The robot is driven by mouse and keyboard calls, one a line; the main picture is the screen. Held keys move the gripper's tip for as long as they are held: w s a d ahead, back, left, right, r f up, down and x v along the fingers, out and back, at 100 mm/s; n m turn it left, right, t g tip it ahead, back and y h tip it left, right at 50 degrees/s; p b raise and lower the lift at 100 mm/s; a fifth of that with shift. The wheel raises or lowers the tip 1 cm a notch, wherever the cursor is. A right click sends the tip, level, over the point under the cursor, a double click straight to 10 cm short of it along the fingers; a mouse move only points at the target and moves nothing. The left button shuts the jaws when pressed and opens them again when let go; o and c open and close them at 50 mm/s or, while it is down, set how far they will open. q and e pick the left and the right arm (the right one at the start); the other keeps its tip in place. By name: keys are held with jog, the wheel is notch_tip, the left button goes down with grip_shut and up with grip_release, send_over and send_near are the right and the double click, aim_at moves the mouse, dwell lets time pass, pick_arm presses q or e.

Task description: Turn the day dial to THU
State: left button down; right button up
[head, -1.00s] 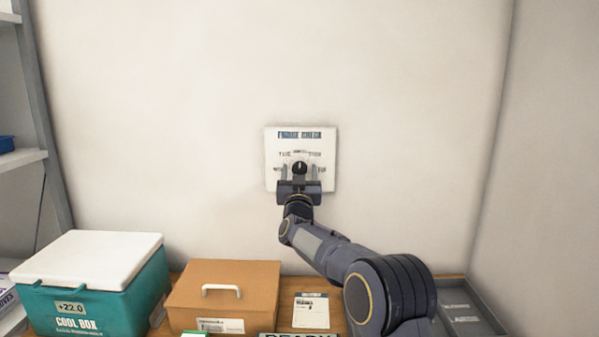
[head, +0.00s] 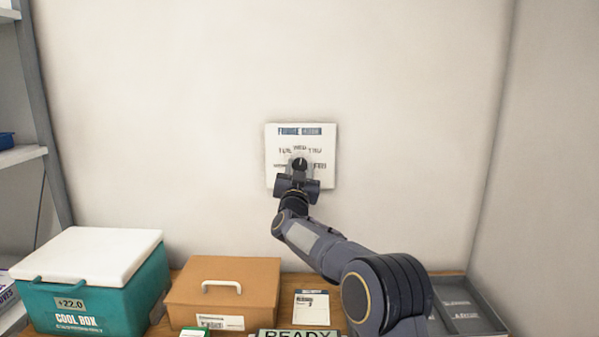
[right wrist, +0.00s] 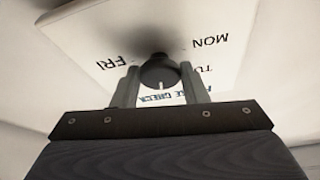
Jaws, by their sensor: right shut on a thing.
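The day dial is a round black knob (head: 299,164) on a white square panel (head: 327,172) fixed to the wall. The panel's day words run in an arc around it, with WED at the top. The knob also shows in the right wrist view (right wrist: 159,72), where the panel is upside down, with FRI at left and MON at right. Its white mark points toward the panel's title side, roughly at WED. My right gripper (head: 298,171) comes from below and is shut on the knob, one finger on each side. My left gripper is not in view.
On the counter below stand a teal cool box (head: 105,292) with a white lid, a brown case (head: 225,287), a white card (head: 312,308), a READY sign (head: 300,333) and a grey tray (head: 488,318) at right. The wall around the panel is clear.

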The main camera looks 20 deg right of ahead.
jog(key=m+g+h, duration=0.1)
jog(key=m, duration=0.1)
jog(key=m+h, duration=0.1)
jog(key=m, duration=0.2)
jog(key=shift+a+r+g, duration=0.1)
jog(key=shift+g, duration=0.3)
jog(key=shift+m+g+h+p, duration=0.35)
jog(key=shift+m+g, duration=0.2)
jog(key=shift+m, duration=0.75)
jog(key=shift+m+g+h+p, duration=0.3)
jog(key=shift+m+g, duration=0.25)
jog(key=shift+m, duration=0.75)
jog(key=shift+w+m, duration=0.1)
jog(key=shift+m, duration=0.2)
jog(key=o, duration=1)
jog(key=shift+c, duration=0.2)
